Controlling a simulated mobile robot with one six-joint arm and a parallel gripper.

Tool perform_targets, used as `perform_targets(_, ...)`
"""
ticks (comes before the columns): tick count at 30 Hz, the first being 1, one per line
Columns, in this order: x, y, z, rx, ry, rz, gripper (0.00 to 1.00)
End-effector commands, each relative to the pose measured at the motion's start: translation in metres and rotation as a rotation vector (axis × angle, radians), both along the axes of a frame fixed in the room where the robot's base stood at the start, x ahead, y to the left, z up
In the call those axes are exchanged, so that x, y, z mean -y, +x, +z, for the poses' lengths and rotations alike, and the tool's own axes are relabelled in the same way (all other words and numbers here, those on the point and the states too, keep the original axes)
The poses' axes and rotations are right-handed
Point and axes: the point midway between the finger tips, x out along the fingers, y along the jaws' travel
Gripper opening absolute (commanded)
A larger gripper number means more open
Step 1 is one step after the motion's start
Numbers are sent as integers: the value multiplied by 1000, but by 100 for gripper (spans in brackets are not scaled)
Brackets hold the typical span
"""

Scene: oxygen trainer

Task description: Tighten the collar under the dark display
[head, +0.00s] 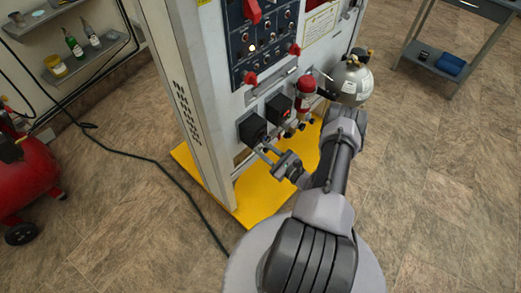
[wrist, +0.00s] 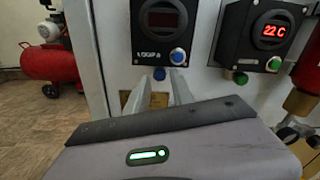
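The display box with the dark, unlit screen (wrist: 162,18) is on the white panel at the top middle of the wrist view, and at the lower front in the head view (head: 253,128). Its face has a blue button at the lower right. A small blue collar (wrist: 159,74) shows just under this box. My gripper (wrist: 159,86) is open, with its two pale fingers pointing at the panel, one on each side of the collar in the picture. I cannot tell whether they touch it. In the head view my gripper (head: 264,151) is just below the box.
A second box with a lit red display (wrist: 276,30) is to the right, with a green collar (wrist: 240,78) under it. A red-topped fitting (head: 305,86) and a metal cylinder (head: 352,80) stand farther right. A red compressor (head: 25,170) is at the left; a cable crosses the floor.

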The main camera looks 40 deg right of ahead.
Motion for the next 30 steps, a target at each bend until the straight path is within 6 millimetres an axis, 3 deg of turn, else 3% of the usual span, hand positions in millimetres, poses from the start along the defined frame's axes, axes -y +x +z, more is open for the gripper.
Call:
perform_targets(5, -1, 14, 0, 1, 1, 1, 28)
perform_targets(13, -1, 16, 1, 1, 1, 0, 28)
perform_targets(18, -1, 15, 1, 1, 1, 0, 0)
perform_targets(23, -1, 15, 0, 0, 11, 0, 0)
perform_targets(30, -1, 15, 0, -25, 329, 0, 0)
